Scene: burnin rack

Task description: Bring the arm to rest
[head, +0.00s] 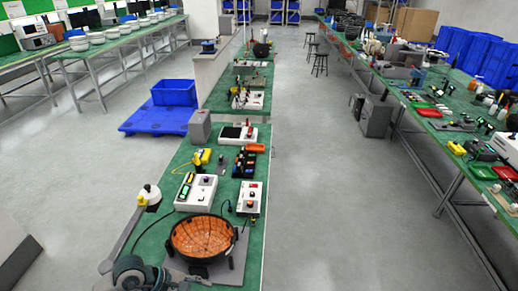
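Neither of my grippers can be made out in the head view. A dark grey rounded part (132,272) with a slim grey bar rising from it is at the bottom left, over the bench's near left corner; I cannot tell whether it belongs to my arm. A round black bowl-shaped fixture (204,238) with an orange segmented inside sits on a grey plate at the near end of the green bench (168,226). Nothing is seen touching the bowl.
On the bench stand a white control box (196,192), a smaller white box (250,198), a black rack of modules (245,162) and an orange tray (255,148). A blue crate (174,92) stands on a blue pallet to the left. Open floor (340,200) lies to the right.

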